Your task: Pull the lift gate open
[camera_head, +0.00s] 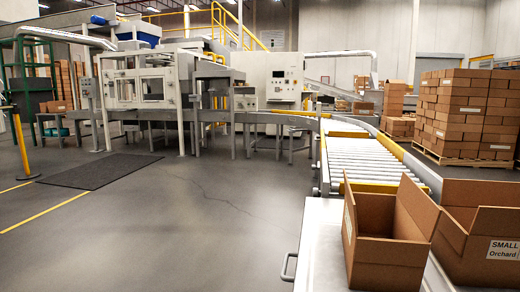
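No part is marked as the lift gate, and I cannot tell which one it is. A grey curved handle (288,266) sticks out from the left side of a light grey flat-topped unit (318,240) at the lower middle. Beyond that unit, a roller section (362,160) with yellow side edges lies flat in the conveyor line. A white machine (150,88) with a framed front panel stands at the back left. I cannot tell whether that panel opens. My gripper is not in view.
An open empty carton (362,262) sits on the grey unit, beside a second open carton (490,262) labelled SMALL Orchard. Stacked cartons (470,110) stand on a pallet at right. A dark mat (100,171) lies on the left floor. The centre-left floor is clear.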

